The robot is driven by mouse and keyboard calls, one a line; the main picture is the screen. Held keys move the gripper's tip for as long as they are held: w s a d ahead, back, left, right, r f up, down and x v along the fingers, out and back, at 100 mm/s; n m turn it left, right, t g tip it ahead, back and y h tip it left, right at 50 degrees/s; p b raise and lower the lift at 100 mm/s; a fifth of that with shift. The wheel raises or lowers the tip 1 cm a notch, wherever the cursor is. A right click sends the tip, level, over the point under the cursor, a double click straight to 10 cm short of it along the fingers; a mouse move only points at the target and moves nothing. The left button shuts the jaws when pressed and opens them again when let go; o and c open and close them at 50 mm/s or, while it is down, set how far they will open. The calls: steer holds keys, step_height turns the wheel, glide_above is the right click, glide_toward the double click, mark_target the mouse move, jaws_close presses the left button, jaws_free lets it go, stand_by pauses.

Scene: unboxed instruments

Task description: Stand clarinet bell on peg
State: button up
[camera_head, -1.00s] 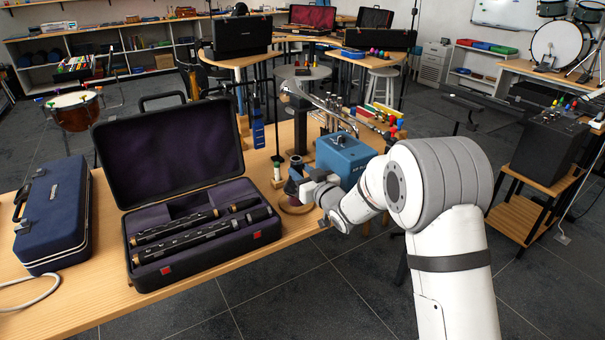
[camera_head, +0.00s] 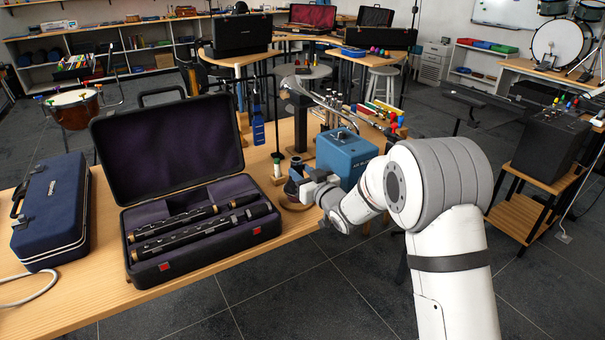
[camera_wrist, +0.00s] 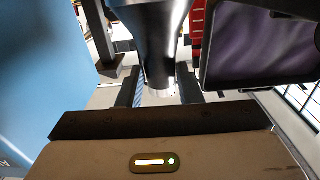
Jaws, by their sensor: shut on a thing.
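The clarinet bell (camera_wrist: 155,40) is a dark flared piece with a silver ring at its narrow end. In the wrist view it sits between the two fingers of my gripper (camera_wrist: 160,92), which is shut on it. In the head view the bell (camera_head: 291,187) is small and partly hidden by my gripper (camera_head: 304,188). It is over or at a round wooden base (camera_head: 296,206) near the table's front edge. I cannot make out the peg itself, nor whether the bell touches the base.
A blue box (camera_head: 345,152) stands close right of my gripper. An open case (camera_head: 225,240) with clarinet sections lies to the left, and a closed navy case (camera_head: 52,215) farther left. A trumpet (camera_head: 330,100) is behind. Bare table (camera_head: 100,290) shows in front of the cases.

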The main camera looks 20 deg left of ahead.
steer(key=shift+f+b, duration=1.45)
steer(key=shift+f, duration=0.15)
stand_by(0.7)
steer(key=o, duration=1.2)
steer(key=shift+c, duration=0.2)
steer(key=shift+c, duration=0.2)
steer(key=shift+b+v, duration=1.2)
steer(key=shift+v, duration=1.8)
